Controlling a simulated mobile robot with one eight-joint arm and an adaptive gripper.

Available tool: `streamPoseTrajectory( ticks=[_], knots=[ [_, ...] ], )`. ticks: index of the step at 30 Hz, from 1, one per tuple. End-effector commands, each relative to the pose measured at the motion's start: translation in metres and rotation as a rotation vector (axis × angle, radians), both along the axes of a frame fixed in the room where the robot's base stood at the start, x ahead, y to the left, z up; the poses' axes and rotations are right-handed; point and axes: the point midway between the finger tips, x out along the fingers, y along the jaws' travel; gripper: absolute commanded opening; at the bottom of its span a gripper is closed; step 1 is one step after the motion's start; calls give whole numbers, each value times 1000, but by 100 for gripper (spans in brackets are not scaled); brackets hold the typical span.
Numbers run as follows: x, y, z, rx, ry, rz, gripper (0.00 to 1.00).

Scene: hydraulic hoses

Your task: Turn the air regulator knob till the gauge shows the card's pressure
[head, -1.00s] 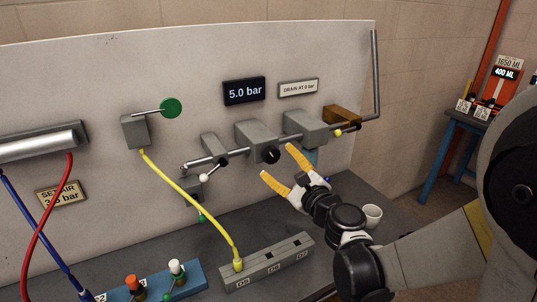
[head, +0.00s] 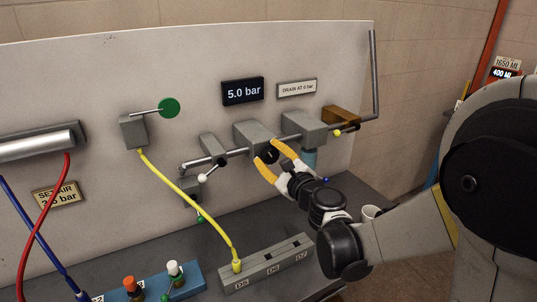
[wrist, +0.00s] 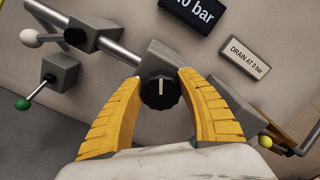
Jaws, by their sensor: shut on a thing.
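The black round regulator knob (head: 269,155) sits on the front of a grey block on the wall pipe. It also shows in the wrist view (wrist: 160,91), with its pale pointer line upright. My gripper (head: 266,151) has its yellow fingers on either side of the knob and is shut on it; the fingertips also flank it in the wrist view (wrist: 160,80). The dark display (head: 243,91) above reads 5.0 bar. The card (head: 57,195) at the left reads SET AIR and a bar value; its first digit is unclear.
A white-tipped lever (head: 203,177) is left of the knob, and a sign (head: 297,88) reads DRAIN AT 0 bar. A yellow hose (head: 185,198) runs down to a grey socket block (head: 268,263).

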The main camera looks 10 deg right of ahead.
Motion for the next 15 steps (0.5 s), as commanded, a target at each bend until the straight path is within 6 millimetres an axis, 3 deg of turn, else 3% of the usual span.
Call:
streamPoseTrajectory(
  ticks=[15],
  knots=[
    [0,1,-1,-176,-69,0,14]
  ],
)
